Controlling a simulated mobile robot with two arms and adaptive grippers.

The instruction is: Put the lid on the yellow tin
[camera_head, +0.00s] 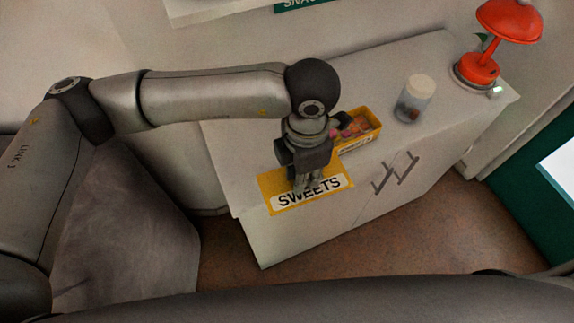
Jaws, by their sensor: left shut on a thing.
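The yellow tin (370,121) is an open box with pink and dark sweets inside, standing on the white cabinet. My arm and gripper hide part of its left side. The yellow lid (272,183) is a flat rectangle with a white "SWEETS" label, in front and to the left of the tin. My left gripper (305,184) points down and is shut on the lid near its middle. The lid is apart from the tin's opening; its height above the cabinet is hard to tell. My right gripper is not in view.
A jar with a cream cap (416,98) stands on the white cabinet (365,88), right of the tin. A red lamp (480,70) stands at the far right end. The cabinet top behind the tin is clear. Dark handles (395,175) are on the cabinet front.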

